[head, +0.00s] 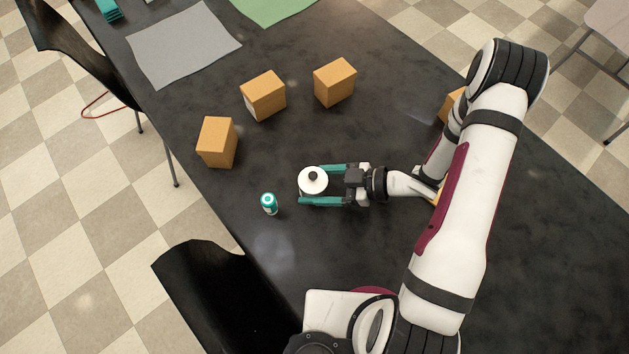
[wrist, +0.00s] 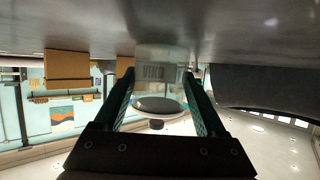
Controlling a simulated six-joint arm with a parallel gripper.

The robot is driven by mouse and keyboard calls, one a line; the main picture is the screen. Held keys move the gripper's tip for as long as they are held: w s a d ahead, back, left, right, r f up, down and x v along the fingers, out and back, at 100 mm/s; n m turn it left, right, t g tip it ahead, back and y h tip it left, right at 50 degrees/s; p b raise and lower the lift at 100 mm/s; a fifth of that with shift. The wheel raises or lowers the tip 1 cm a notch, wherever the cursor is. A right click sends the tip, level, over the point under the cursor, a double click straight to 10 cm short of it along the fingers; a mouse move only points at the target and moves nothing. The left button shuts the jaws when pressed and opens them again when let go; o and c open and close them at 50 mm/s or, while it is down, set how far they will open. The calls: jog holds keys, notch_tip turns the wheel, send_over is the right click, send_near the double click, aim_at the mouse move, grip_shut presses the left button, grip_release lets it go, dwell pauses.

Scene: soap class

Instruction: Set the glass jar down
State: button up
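The glass jar has a white lid with a dark knob (head: 312,180). In the head view it is seen from above, between my fingers near the middle of the dark table. In the wrist view, which is upside down, its clear body (wrist: 162,70) shows with lettering on it. My gripper (head: 325,185) has two long teal fingers. They lie along both sides of the jar, and in the wrist view (wrist: 160,90) they appear to press on it. The jar looks upright. Its base is close to the table (head: 420,265); whether it touches is hidden.
A small teal-and-white bottle (head: 269,204) stands just left of the jar. Orange-brown boxes (head: 217,142), (head: 264,95), (head: 335,82) stand behind, and another is partly behind my arm. A grey mat (head: 184,45) and a green mat (head: 272,8) lie farther back. Bare table lies in front.

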jog(key=o, duration=0.4)
